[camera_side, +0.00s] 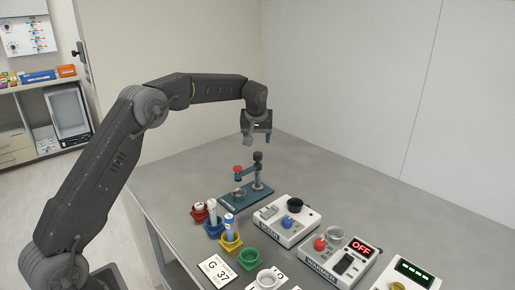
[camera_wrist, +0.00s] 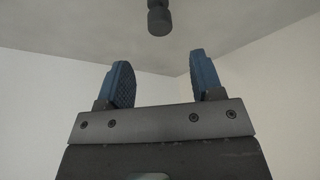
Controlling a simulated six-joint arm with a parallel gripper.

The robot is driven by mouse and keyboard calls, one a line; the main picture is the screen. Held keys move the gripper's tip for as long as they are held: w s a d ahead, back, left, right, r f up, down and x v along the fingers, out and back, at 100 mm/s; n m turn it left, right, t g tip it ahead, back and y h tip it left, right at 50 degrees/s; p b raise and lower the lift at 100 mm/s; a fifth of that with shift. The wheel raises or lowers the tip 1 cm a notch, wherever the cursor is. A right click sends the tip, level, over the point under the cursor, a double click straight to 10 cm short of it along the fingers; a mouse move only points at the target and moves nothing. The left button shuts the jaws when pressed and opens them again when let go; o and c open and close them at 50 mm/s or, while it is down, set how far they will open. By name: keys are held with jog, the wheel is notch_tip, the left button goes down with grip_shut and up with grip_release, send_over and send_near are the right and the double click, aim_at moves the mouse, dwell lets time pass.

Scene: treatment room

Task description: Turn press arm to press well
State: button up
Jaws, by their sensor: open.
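The press stands on a teal base (camera_side: 246,199) at the table's far left part. It has a dark upright post with a black knob (camera_side: 257,156) on top. Its press arm ends in a red pad (camera_side: 238,170), which appears to be above or close to the small grey press well (camera_side: 239,192). My gripper (camera_side: 257,138) is open and empty, above the post and apart from it. In the wrist view, my gripper (camera_wrist: 158,82) shows two blue fingers spread wide, and a dark knob on a post (camera_wrist: 159,20) shows beyond them at the top edge.
Red, blue, yellow and green holders (camera_side: 231,242), some with tubes, stand in front of the press. A white device with a blue knob (camera_side: 287,222) is to its right, then a warmer reading OFF (camera_side: 341,262). Table behind the press is clear, up to the wall.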

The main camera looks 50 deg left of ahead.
jog(key=v, duration=0.5)
dwell(0.3)
jog(key=s+d+r+m+t+h, duration=0.1)
jog(key=s+d+r+m, duration=0.1)
jog(key=s+d+r, duration=0.45)
jog(key=s+d+r+m, duration=0.2)
jog(key=s+d, duration=0.2)
jog(key=s, duration=0.5)
jog(key=s+d+f+m+h, duration=0.1)
jog(key=s+d+f+m, duration=0.1)
jog(key=s, duration=0.9)
jog(key=s+d+f+m+t+h, duration=0.1)
jog(key=s+d+f+m, duration=0.2)
jog(key=s, duration=0.8)
notch_tip(320, 180, down, 2)
jog(key=d, duration=0.3)
jog(key=shift+s, duration=0.2)
